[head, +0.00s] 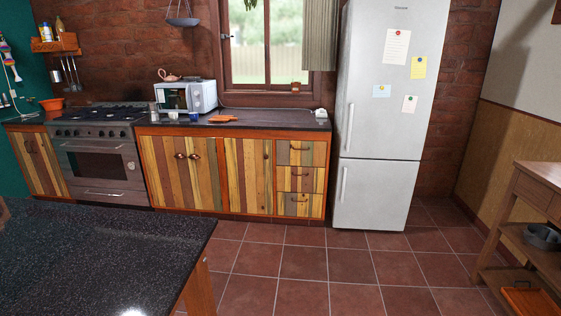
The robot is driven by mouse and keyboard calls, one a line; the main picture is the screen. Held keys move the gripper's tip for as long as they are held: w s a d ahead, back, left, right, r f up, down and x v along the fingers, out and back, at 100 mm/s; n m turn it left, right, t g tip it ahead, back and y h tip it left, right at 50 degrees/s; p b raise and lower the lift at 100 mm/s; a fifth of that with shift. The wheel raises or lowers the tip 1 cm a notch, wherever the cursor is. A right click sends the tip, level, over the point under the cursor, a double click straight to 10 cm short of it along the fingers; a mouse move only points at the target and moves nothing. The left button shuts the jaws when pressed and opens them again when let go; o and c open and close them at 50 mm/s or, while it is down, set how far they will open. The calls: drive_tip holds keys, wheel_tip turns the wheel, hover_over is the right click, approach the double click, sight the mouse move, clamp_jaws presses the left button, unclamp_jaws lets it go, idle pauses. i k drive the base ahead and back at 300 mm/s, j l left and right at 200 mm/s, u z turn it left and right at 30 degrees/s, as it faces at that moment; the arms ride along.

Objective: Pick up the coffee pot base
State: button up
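A small silvery object (153,110) stands on the dark counter between the stove and the microwave. It could be the coffee pot base, but it is too small to tell. A small pale cup (172,115) and a blue cup-like object (193,116) stand in front of the microwave. A pinkish teapot (168,75) sits on top of the microwave (186,96). My gripper is not in view.
A black speckled table (95,245) fills the lower left. The tiled floor (300,265) between it, the counter (270,121) and the white fridge (380,115) is clear. A wooden shelf unit (535,195) stands at the right. An orange board (222,118) lies on the counter.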

sight(155, 117)
drive_tip(key=i, duration=1.25)
drive_tip(key=i+l, duration=0.15)
drive_tip(key=i, duration=1.1)
drive_tip(key=i+u, duration=0.1)
drive_tip(key=i, duration=1.15)
drive_tip(key=i+j+u, duration=0.15)
drive_tip(key=i+u, duration=0.65)
drive_tip(key=i, duration=0.15)
drive_tip(key=i+l+u, duration=0.15)
drive_tip(key=i+u, duration=0.25)
drive_tip(key=i+l+u, duration=0.4)
drive_tip(key=i+j, duration=0.1)
drive_tip(key=i, duration=0.05)
